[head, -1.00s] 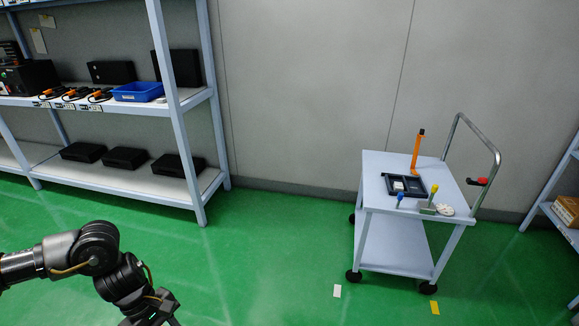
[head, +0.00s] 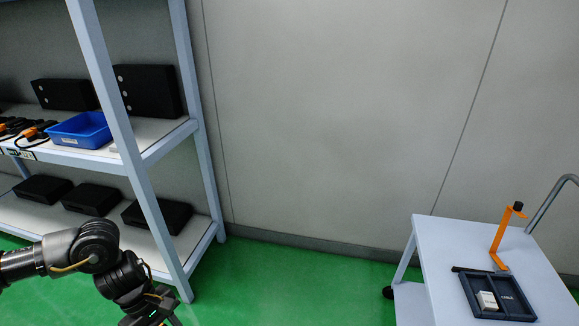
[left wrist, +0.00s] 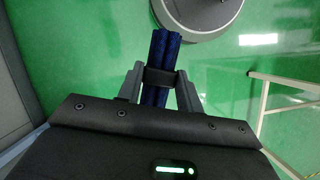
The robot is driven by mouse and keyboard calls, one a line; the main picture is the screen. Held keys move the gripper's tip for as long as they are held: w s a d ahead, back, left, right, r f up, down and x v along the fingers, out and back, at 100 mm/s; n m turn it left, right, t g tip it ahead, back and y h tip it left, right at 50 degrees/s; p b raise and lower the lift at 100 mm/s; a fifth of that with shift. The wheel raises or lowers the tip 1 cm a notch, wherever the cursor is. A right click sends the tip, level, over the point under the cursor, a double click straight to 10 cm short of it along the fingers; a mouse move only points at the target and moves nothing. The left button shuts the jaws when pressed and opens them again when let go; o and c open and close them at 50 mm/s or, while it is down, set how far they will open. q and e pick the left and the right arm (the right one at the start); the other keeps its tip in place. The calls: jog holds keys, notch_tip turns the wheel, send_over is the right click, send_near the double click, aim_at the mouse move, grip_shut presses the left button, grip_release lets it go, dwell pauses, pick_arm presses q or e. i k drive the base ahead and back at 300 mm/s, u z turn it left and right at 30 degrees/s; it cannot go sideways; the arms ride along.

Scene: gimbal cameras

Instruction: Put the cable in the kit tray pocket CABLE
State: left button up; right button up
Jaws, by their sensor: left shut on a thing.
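My left gripper (left wrist: 160,82) is shut on a dark blue bundled cable (left wrist: 158,45) with a black band around its middle. In the head view my left gripper (head: 150,312) is at the bottom edge, partly cut off, and the cable is not clearly visible there. The dark kit tray (head: 467,282) lies on the cart top at the lower right, well away from the gripper. A white box (head: 487,300) sits in its left pocket. The pocket marked CABLE (head: 508,297) at its right looks empty. My right gripper is not in view.
The cart (head: 440,245) carries an orange stand (head: 500,240) behind the tray and has a metal handle (head: 553,203) at right. A shelf rack (head: 160,195) with a blue bin (head: 80,130) and black boxes stands at left. Green floor (head: 300,275) lies clear between them.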

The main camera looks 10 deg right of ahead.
aim_at(507, 297)
jog(key=i, duration=1.35)
jog(key=z, duration=2.4)
jog(key=i, duration=0.75)
jog(key=z, duration=1.15)
